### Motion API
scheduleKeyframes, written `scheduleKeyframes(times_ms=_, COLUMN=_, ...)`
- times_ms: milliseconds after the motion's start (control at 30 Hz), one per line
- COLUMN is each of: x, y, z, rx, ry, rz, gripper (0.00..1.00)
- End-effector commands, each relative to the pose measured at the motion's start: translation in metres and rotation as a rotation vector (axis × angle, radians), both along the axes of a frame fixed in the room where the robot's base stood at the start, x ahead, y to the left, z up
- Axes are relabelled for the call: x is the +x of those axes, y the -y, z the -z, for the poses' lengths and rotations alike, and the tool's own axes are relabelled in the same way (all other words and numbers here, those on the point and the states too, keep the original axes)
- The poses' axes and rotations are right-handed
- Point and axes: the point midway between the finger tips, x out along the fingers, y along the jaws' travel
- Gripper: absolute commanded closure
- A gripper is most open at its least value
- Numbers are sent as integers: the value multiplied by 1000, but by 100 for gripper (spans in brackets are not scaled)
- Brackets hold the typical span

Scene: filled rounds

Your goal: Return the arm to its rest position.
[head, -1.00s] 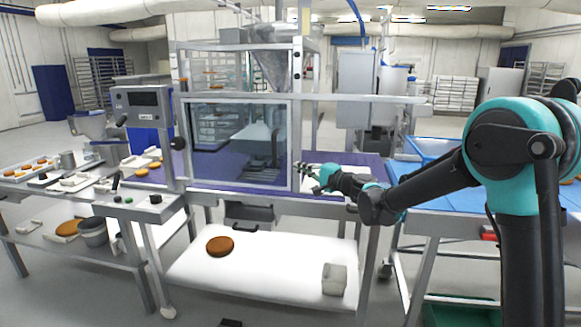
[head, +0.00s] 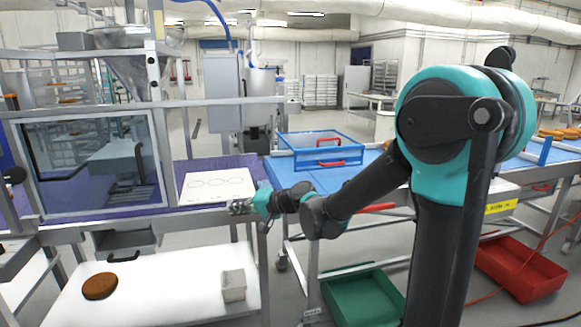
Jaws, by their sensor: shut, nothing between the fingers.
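My arm (head: 362,195) in teal and dark grey reaches from the right of the head view toward the left. It is bent at the elbow, with its forearm sloping down. My gripper (head: 238,207) is at its left end, shut and small in the picture, with nothing seen in it. It shows in front of the near edge of the purple machine table (head: 180,168), just below a white sheet (head: 215,185) with drawn outlines. Whether it touches the table edge I cannot tell.
A blue crate (head: 322,138) with red handles stands on the blue-topped table behind my arm. A machine with a clear guard (head: 95,160) is at left. Below, a white shelf (head: 160,305) holds a brown round (head: 100,286) and a pale block (head: 233,285). Green (head: 362,297) and red (head: 520,268) bins are on the floor.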

Motion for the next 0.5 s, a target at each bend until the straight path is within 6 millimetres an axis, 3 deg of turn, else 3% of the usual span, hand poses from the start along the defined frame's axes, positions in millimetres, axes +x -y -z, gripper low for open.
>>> scheduleKeyframes(times_ms=33, x=-10, y=33, z=16, rx=-87, ry=19, rz=14, gripper=100)
scheduleKeyframes(times_ms=100, x=-25, y=73, z=40, rx=-209, ry=38, rz=26, gripper=100)
scheduleKeyframes(times_ms=267, x=-63, y=163, z=92, rx=-482, ry=47, rz=58, gripper=100)
scheduleKeyframes(times_ms=500, x=-133, y=292, z=157, rx=-860, ry=-15, rz=116, gripper=100)
